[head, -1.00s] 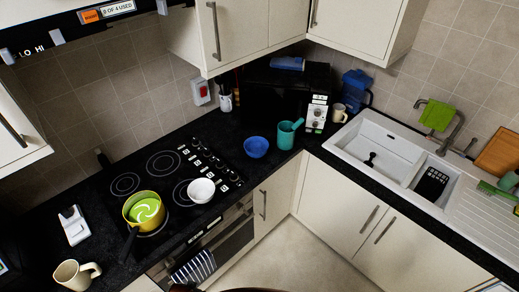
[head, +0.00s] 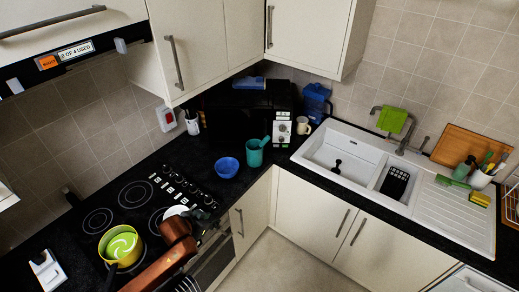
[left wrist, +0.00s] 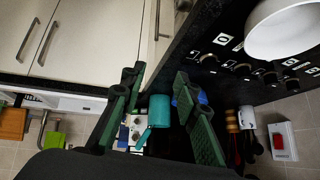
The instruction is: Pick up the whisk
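I cannot make out a whisk for certain in either view. Utensils stand in a pot (head: 481,179) at the far right of the sink counter, too small to tell apart. Another utensil pot (head: 192,122) stands left of the microwave; it also shows in the left wrist view (left wrist: 246,118). My left gripper (head: 203,218) is above the hob's right edge, beside the white bowl (head: 174,211), which it partly hides. In the left wrist view its green fingers (left wrist: 158,76) are apart with nothing between them. My right gripper is in neither view.
A teal jug (head: 254,154) and a blue bowl (head: 228,167) stand near the counter corner. A yellow pan (head: 119,246) with green contents sits on the hob. The sink (head: 330,150) is at the right. Wall cupboards (head: 196,45) overhang the counter.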

